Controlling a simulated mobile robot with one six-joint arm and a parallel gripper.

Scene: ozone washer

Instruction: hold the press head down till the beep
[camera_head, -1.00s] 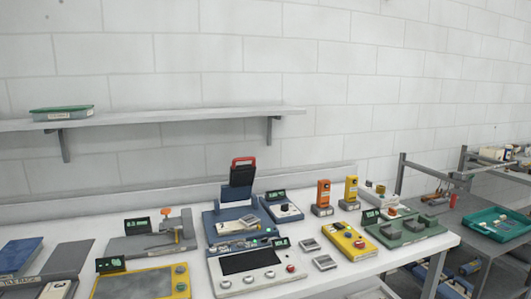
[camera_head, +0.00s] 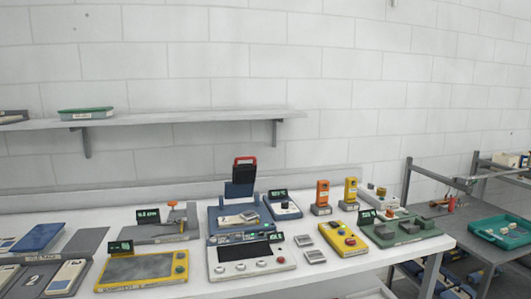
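A blue bench device (camera_head: 228,216) stands in the middle of the table. Its upright dark head (camera_head: 243,172) with a red handle is raised at the back. A pale flat item lies on its base, below the head. A grey device (camera_head: 150,232) with an orange-topped lever post (camera_head: 178,213) and a lit green display stands to its left. I cannot tell for sure from the frame which of these carries the press head. My gripper is not in view.
A white panel (camera_head: 236,274) with knobs and a yellow-framed panel (camera_head: 110,284) lie in front. Orange and yellow upright units (camera_head: 322,195) stand at right, near a green device (camera_head: 400,236). A wall shelf (camera_head: 190,117) runs above. A teal tray (camera_head: 508,243) sits on the right bench.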

